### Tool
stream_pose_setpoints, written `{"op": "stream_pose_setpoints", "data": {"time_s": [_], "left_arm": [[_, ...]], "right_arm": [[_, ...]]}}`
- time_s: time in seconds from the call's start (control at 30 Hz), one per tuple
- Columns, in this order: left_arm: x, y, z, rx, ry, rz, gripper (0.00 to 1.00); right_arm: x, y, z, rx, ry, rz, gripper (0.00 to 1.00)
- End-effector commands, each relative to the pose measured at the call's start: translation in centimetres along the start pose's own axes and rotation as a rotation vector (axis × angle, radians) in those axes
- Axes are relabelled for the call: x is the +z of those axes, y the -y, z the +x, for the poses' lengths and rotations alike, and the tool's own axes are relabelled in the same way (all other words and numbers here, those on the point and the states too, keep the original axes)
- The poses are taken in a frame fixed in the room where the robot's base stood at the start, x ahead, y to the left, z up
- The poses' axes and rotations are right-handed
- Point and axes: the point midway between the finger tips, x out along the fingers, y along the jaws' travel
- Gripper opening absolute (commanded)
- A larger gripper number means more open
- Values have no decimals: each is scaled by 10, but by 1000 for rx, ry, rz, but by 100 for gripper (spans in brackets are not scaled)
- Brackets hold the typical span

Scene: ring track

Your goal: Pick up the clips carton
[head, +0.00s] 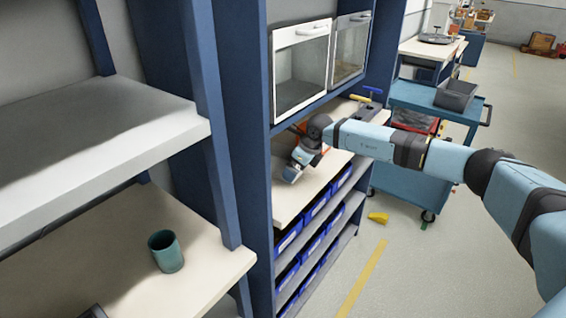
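I cannot make out the clips carton for certain. A small orange-red patch (299,128) shows behind my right wrist on the workbench, too covered to identify. My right arm reaches in from the right, and its hand (298,164) hangs over the pale bench top (290,200) under the glass-fronted cabinets. The fingertips are hidden or too small to read, so I cannot tell whether it is open or shut. My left gripper is not clearly in view; a dark grey piece at the bottom left edge cannot be identified.
A teal cup (166,251) stands on the lower left shelf. Blue bins (290,238) fill racks below the bench. A blue cart (405,185) with a grey tray (456,95) stands beyond my arm. A yellow object (378,218) lies on the floor. Open floor is at right.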

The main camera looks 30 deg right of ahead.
Motion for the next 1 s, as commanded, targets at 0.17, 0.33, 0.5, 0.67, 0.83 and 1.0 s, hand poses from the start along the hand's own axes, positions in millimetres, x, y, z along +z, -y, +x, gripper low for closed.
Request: {"op": "stream_pose_setpoints", "data": {"time_s": [0.17, 0.33, 0.5, 0.67, 0.83, 1.0], "left_arm": [[0, -1, 0, 2, 1, -1, 43], [0, -1, 0, 2, 2, -2, 43], [0, -1, 0, 1, 3, -2, 43], [0, -1, 0, 1, 3, -2, 43], [0, -1, 0, 1, 3, -1, 43], [-1, 0, 0, 0, 1, 0, 43]], "right_arm": [[0, 0, 0, 0, 0, 0, 84], [0, 0, 0, 1, 0, 0, 45], [0, 0, 0, 1, 1, 0, 45], [0, 0, -1, 0, 1, 0, 45], [0, 4, -4, 0, 1, 2, 45], [-2, 11, -8, -1, 1, 4, 45]]}}
